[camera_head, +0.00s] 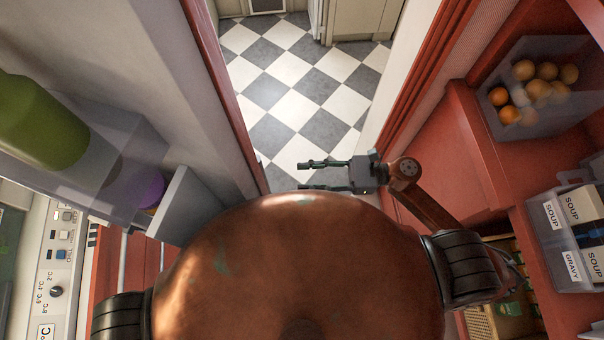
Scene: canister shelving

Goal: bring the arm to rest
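My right gripper (325,175) is in front of my body near the middle of the view, above the checkered floor. Its two dark fingers point left and stand apart with nothing between them. My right arm (425,198) bends back from it toward my right shoulder. My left gripper is not in view; only the left shoulder shows at the bottom left.
Red shelving on the right holds a clear bin (560,120) of oranges and a clear bin (550,262) of soup and gravy packets. At left are a clear shelf with a green canister (38,122) and a control panel (57,265). The checkered floor (300,95) ahead is clear.

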